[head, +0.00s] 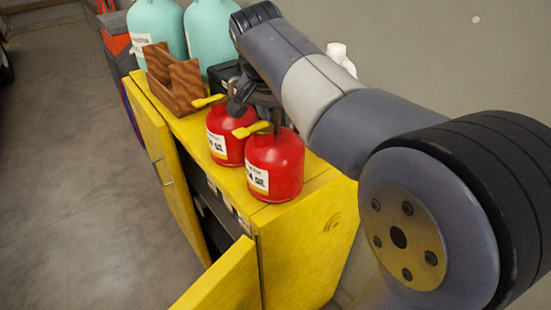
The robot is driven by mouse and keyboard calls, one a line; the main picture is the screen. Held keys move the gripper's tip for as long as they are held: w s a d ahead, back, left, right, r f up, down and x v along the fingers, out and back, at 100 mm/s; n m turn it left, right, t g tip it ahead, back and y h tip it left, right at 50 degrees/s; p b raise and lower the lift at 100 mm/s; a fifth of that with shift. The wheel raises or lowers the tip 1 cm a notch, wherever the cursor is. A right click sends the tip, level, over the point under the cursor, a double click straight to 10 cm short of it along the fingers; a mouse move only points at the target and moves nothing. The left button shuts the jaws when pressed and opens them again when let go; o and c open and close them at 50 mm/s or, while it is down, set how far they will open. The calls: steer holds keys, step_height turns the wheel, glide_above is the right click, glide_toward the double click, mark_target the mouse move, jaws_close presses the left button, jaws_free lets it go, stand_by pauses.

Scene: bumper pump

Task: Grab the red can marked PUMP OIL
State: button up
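Two red cans with yellow spouts and white labels stand upright on a yellow cabinet (285,205). The rear red can (236,148) has a label whose lower line seems to end in "P OIL". The front red can (285,163) has a label ending in "OIL". The first words on both are too small or cut off to read surely. My gripper (250,112) is a dark shape just above and behind the cans, partly covering their tops. Its fingers are not clear, so I cannot tell if it is open or touching a can.
A brown wooden holder (176,86) stands left of the cans. Two teal bottles (157,28) stand behind it. A white bottle (340,56) shows behind my arm. The cabinet's yellow doors (224,279) hang open at the front. The grey floor (70,180) at left is clear.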

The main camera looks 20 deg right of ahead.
steer(key=shift+w+f, duration=0.1)
steer(key=shift+f, duration=0.5)
steer(key=shift+c, duration=0.2)
steer(key=shift+r, duration=0.15)
jaws_close()
steer(key=shift+r, duration=0.1)
stand_by(0.4)
steer(key=shift+r, duration=0.1)
